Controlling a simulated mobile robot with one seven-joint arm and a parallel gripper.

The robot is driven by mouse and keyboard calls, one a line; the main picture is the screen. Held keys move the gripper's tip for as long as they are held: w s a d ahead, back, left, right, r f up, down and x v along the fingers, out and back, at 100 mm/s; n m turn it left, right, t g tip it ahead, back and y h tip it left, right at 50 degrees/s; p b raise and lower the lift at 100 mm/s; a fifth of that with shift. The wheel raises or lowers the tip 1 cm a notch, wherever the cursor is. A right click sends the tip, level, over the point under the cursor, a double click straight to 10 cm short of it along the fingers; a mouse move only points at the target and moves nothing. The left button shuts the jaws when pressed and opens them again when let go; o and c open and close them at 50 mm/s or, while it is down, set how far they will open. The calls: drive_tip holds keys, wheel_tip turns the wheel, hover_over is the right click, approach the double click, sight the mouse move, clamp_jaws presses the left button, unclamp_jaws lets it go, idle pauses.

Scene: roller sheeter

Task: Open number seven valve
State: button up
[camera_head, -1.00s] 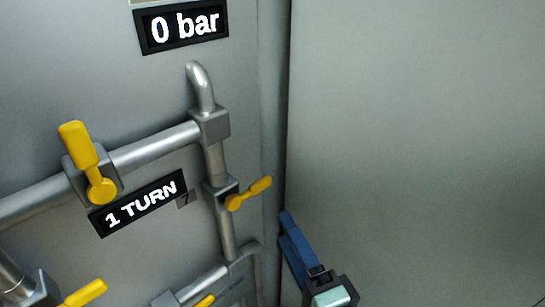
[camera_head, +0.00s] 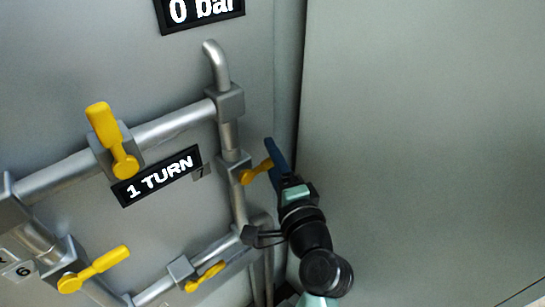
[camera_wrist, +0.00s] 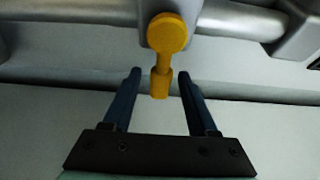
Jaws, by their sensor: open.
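The number seven valve is on the vertical pipe beside a small grey tag with a 7 (camera_head: 198,173). Its yellow handle (camera_head: 258,171) sticks out to the right, sideways to the pipe. My gripper (camera_head: 271,148) has its blue fingers at the free end of this handle. In the wrist view the yellow handle (camera_wrist: 167,35) points down between the two open blue fingers (camera_wrist: 160,75), with gaps on both sides. The jaws are not closed on it. In the head view my gripper hides part of the handle's tip.
Another yellow handle (camera_head: 112,140) sits on the upper pipe, above the "1 TURN" sign (camera_head: 158,176). More yellow handles are at lower left (camera_head: 94,270) and on the lower pipe (camera_head: 205,277). A plain grey wall (camera_head: 430,130) stands to the right.

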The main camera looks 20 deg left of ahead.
drive_tip(key=shift+c, duration=0.3)
clamp_jaws()
idle(1.2)
